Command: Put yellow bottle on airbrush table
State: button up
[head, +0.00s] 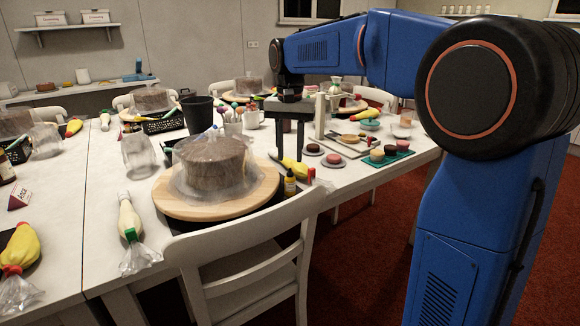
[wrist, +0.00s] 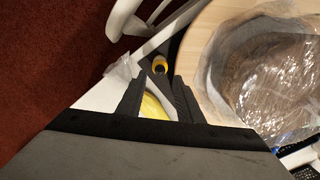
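The yellow bottle (head: 290,185) is small, with a dark cap and a yellow label. It stands upright near the table's front edge, right of the large turntable. The wrist view shows it from above as a yellow ring around a dark top (wrist: 159,66), just beyond the fingertips. My gripper (head: 289,158) points down above the table, its two fingers apart. In the wrist view my gripper (wrist: 159,80) is open, with nothing clamped. A long bench (head: 75,94) by the back wall carries a blue device (head: 138,72); I cannot tell whether it is the airbrush table.
A plastic-covered cake stands on a wooden turntable (head: 178,208), close to the bottle; the turntable also fills the right of the wrist view (wrist: 204,42). A yellow piping bag (wrist: 153,108) lies under the fingers. A white chair (head: 240,262) stands in front. Red carpet lies right of the table.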

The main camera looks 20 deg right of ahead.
jog(key=shift+r, duration=1.15)
jog(key=shift+s, duration=0.15)
jog(key=s+d+f+n+t, duration=0.1)
jog(key=s+f, duration=0.4)
jog(key=s, duration=0.5)
jog(key=s+d+f+n+t, duration=0.2)
jog(key=s+f, duration=0.3)
jog(key=s, duration=0.6)
jog(key=s+d+f+n+t, duration=0.1)
jog(key=s+d+f, duration=0.3)
jog(key=s, duration=0.7)
jog(key=shift+s+f+n+t, duration=0.25)
jog(key=shift+f+n, duration=0.35)
jog(key=shift+f, duration=0.3)
jog(key=o, duration=0.4)
jog(key=shift+s+f, duration=0.3)
jog(key=shift+f, duration=0.1)
notch_tip(320, 180, up, 20)
jog(key=m+g, duration=0.5)
jog(key=m, duration=1.1)
send_over(290, 172)
jog(key=w, duration=0.1)
jog(key=shift+t, duration=0.25)
jog(key=f, duration=1.1)
jog(key=shift+d+f, duration=0.2)
jog(key=shift+s+f, duration=0.15)
jog(key=shift+f, duration=1.25)
jog(key=shift+s+f, duration=0.1)
jog(key=shift+f, duration=1.3)
